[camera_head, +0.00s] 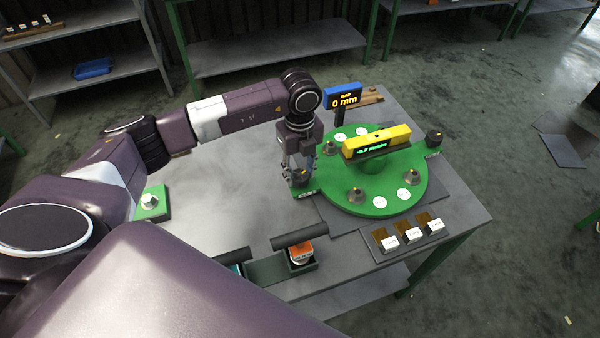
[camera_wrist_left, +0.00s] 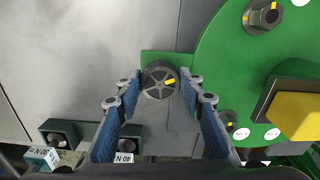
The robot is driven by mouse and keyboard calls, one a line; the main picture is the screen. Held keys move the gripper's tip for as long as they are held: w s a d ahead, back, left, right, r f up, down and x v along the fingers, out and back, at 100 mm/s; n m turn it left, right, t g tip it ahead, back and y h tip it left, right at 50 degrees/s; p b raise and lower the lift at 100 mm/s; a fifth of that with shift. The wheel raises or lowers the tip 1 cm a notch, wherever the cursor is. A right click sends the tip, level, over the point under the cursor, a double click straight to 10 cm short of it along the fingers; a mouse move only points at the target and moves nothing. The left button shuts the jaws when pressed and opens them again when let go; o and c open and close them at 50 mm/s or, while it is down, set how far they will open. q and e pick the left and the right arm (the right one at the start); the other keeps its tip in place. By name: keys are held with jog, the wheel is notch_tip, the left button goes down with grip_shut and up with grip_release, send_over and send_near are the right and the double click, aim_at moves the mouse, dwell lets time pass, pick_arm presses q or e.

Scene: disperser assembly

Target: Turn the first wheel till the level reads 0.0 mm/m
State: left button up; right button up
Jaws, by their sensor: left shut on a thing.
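The green round plate (camera_head: 330,197) lies on the grey table. A yellow level (camera_head: 385,137) lies across its raised middle; its small green display seems to read -0.2 mm/m. My left gripper (camera_head: 302,172) points down at the plate's left side, its fingers on either side of a dark wheel (camera_head: 303,179). The gripper is shut on the wheel. A second dark wheel (camera_head: 434,138) stands at the plate's right. My right gripper is not in view.
A blue box with a display (camera_head: 343,96) reads GAP 0 mm behind the plate. White labelled blocks (camera_head: 413,234) lie at the front right. An orange-topped item (camera_head: 301,252) stands at the front edge.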

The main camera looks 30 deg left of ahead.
aim_at(299, 174)
pick_arm(q)
jog(key=n, duration=0.5)
jog(key=shift+n, duration=2.4)
jog(key=o, duration=1.2)
jog(key=shift+c, duration=0.2)
jog(key=shift+r, duration=0.1)
notch_tip(299, 174, up, 12)
